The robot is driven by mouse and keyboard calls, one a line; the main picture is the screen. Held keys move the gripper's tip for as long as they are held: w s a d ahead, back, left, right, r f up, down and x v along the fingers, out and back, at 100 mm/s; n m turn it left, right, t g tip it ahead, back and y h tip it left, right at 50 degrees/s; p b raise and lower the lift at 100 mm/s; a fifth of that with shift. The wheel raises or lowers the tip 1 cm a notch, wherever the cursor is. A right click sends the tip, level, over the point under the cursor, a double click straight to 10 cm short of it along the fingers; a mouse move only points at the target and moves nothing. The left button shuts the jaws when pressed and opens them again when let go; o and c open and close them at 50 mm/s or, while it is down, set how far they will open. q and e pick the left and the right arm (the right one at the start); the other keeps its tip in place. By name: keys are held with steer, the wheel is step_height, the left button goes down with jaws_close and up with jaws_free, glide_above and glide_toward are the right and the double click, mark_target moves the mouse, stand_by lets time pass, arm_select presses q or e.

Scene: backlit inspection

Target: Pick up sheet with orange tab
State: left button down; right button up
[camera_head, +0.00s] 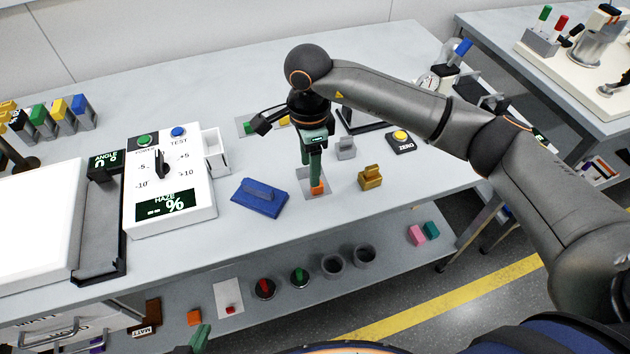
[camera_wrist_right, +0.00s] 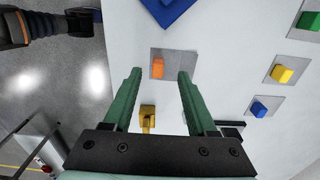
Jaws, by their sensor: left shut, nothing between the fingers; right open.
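The sheet (camera_head: 326,181) is a small grey square lying flat on the bench. Its orange tab (camera_head: 317,187) stands up on it. My right gripper (camera_head: 315,176) points down over it from the right arm, fingers open. In the right wrist view the orange tab (camera_wrist_right: 157,68) and its sheet (camera_wrist_right: 182,57) appear between and just beyond the fingertips (camera_wrist_right: 160,75); I cannot tell whether they touch. My left gripper (camera_head: 200,338) shows only as green fingertips at the bottom edge, shut and empty, away from the sheet.
Sheets with green (camera_wrist_right: 309,21), yellow (camera_wrist_right: 281,74) and blue (camera_wrist_right: 259,109) tabs lie nearby. A haze meter (camera_head: 170,180) stands to the left.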

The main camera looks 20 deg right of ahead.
steer(key=shift+s+d+f+p, duration=0.1)
steer(key=shift+f+p, duration=0.25)
steer(key=shift+f, duration=1.1)
steer(key=shift+d+f+p, duration=0.1)
steer(key=shift+f+p, duration=0.2)
steer(key=shift+f, duration=1.15)
jaws_close()
